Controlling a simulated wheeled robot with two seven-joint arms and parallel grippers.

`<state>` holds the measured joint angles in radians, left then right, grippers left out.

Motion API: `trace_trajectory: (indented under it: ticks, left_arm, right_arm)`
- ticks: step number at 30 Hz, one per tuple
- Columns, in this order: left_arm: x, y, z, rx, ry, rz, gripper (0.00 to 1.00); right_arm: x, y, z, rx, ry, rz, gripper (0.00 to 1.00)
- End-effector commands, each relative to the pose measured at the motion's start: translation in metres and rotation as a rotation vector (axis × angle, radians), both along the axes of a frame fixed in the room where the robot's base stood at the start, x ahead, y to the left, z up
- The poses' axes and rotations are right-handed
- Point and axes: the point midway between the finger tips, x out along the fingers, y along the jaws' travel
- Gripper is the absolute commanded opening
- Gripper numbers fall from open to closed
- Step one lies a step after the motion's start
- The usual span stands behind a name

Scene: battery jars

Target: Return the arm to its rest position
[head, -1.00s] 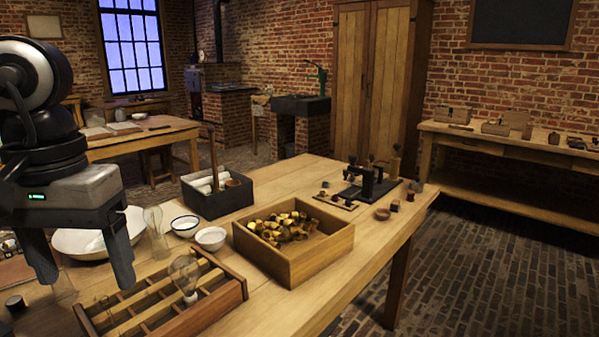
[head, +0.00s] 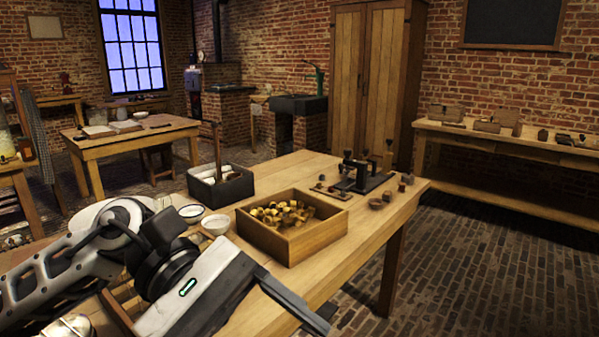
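My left arm comes in from the left, low across the front of the workbench (head: 330,275). My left gripper (head: 295,298) points down and right toward the lower edge of the view, over the bench's front part. One dark finger shows clearly; the other cannot be made out, so its opening is unclear. I see nothing held in it. My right gripper is not in view.
An open wooden box (head: 290,245) of brass-coloured pieces stands just beyond the gripper. A dark crate (head: 222,190), small bowls (head: 215,224) and a black device (head: 362,180) stand farther back. My arm covers most of the divided wooden tray (head: 115,310).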

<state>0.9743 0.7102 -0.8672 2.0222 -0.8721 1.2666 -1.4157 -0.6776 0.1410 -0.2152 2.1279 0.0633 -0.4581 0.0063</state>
Motion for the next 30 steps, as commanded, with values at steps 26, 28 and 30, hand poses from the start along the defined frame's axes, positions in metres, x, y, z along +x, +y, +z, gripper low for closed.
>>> trace_trajectory:
  ticks: [26, 28, 30]
  left_arm:
    - [0.051, 0.100, -0.286, 0.831, -2.210, -0.206, 0.77]
    - [0.031, 0.106, -0.308, 0.817, -2.071, -0.165, 0.77]
    - [0.016, 0.110, -0.322, 0.807, -1.973, -0.137, 0.77]
  right_arm:
    - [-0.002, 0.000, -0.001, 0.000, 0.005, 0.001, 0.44]
    - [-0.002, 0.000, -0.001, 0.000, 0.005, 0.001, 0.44]
    - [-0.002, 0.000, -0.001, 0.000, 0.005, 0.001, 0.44]
